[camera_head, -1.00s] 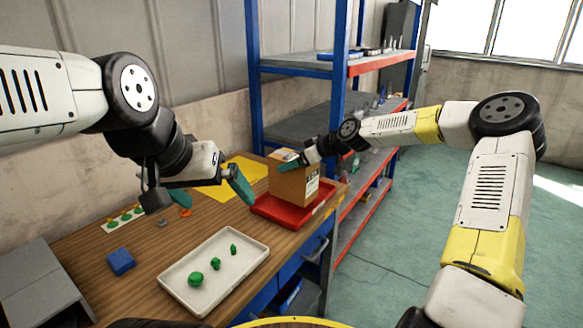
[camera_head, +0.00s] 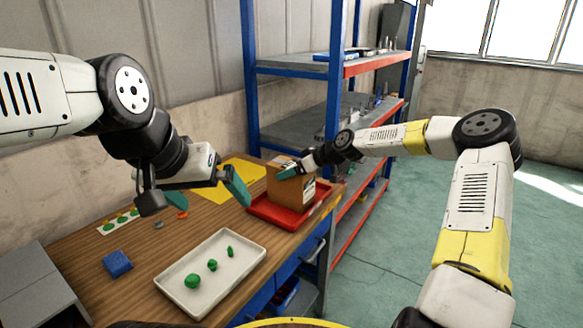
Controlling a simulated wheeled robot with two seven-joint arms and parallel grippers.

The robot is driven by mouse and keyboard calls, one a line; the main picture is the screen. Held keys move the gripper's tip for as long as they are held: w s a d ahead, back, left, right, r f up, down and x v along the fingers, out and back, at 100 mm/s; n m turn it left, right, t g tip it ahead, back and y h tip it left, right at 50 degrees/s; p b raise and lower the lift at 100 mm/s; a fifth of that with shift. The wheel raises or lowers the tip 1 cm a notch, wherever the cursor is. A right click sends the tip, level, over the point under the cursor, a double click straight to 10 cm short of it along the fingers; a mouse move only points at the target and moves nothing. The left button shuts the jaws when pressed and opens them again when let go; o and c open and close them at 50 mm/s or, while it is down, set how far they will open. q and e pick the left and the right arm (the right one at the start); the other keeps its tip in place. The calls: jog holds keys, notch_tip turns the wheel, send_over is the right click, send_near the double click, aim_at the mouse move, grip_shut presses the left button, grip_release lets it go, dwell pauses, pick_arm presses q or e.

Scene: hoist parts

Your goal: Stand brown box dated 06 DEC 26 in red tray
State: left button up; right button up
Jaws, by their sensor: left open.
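The brown box (camera_head: 286,192) is upright at the red tray (camera_head: 264,217), with a white label on its right face. The date is too small to read, and I cannot tell whether the box's base touches the tray floor. My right gripper (camera_head: 289,173) reaches in from the right at the top of the box. One teal finger lies across the near face and the other is hidden; it appears shut on the box. My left gripper (camera_head: 237,186) is open and empty, left of the box and above the table.
A white tray (camera_head: 177,282) with several green pieces lies in front. A blue block (camera_head: 117,263), a yellow sheet (camera_head: 222,190) and small orange parts are on the wooden table (camera_head: 88,251). A blue-and-red shelf rack (camera_head: 333,95) stands close behind the red tray.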

jog(key=o, duration=2)
jog(key=v, duration=1.2)
jog(key=s+a+m+g+h, duration=0.1)
jog(key=s+h, duration=0.2)
jog(key=s, duration=0.3)
jog(key=s+a+g+h, duration=0.1)
jog(key=s+g+h, duration=0.1)
jog(key=s, duration=0.4)
jog(key=s+d+r+m+t, duration=0.1)
jog(key=s+d+r+m, duration=0.1)
jog(key=s, duration=0.6)
jog(key=s+d+r+m+t+h, duration=0.1)
jog(key=s+d+r+m, duration=0.2)
jog(key=s, duration=0.6)
jog(key=s+d+r+m+t+h, duration=0.1)
jog(key=s+d+r+m, duration=0.2)
jog(key=s, duration=0.5)
jog(key=shift+s+r+m, duration=0.25)
jog(key=shift+r+m, duration=0.55)
jog(key=shift+r, duration=0.6)
jog(key=shift+d, duration=0.1)
